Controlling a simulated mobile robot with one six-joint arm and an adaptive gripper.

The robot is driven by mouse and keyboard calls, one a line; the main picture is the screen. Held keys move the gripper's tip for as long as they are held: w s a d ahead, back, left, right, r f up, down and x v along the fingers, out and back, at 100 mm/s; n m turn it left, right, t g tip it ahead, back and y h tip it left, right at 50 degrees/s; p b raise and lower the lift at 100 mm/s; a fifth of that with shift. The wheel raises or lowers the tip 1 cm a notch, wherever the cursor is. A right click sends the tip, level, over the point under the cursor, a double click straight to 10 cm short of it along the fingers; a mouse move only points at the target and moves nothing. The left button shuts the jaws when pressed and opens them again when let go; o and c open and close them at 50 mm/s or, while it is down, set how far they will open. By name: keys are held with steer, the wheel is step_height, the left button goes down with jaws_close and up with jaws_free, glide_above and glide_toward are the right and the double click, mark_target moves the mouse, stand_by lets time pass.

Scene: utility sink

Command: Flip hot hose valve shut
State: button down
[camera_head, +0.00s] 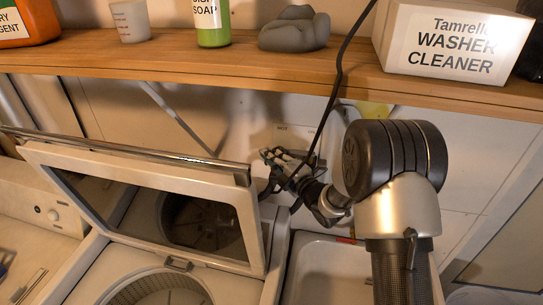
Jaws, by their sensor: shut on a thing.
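My gripper (272,158) reaches to the back wall, below the wooden shelf and just under a small label (281,127) that appears to read HOT. Its fingers are closed at the place of the hot hose valve. The valve and its handle are mostly hidden behind the fingers, so I cannot tell the handle's angle. Dark hoses or cables hang around the gripper. My arm comes in from the lower right and covers part of the wall to the right of the gripper.
The washer's open lid (150,158) stands left of my gripper. The sink (330,268) lies below my arm. The wooden shelf (200,62) above holds a washer cleaner box (450,45), green soap bottle (213,30), grey lump (294,28) and cup (130,20). A black cord (338,75) hangs over its edge.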

steer(key=shift+a+b, duration=0.1)
steer(key=shift+b, duration=0.25)
steer(key=m+t+h+b, duration=0.1)
steer(key=b, duration=0.2)
steer(key=m+t+h+b, duration=0.1)
steer(key=h+b, duration=0.1)
steer(key=b, duration=0.1)
steer(key=w+a+m+h+b, duration=0.1)
steer(key=h+b, duration=0.1)
steer(key=b, duration=0.1)
steer(key=shift+f+m+t, duration=0.15)
steer(key=shift+m+t, duration=0.25)
steer(key=shift+w+d+r+m+h+b, duration=0.1)
steer(key=shift+m+h+b, duration=0.25)
steer(key=shift+h, duration=0.2)
steer(key=shift+w+r+m+h+b, duration=0.1)
steer(key=shift+m+h+b, duration=0.15)
steer(key=shift+h+b, duration=0.25)
steer(key=c, duration=2)
jaws_free()
steer(key=shift+s, duration=0.15)
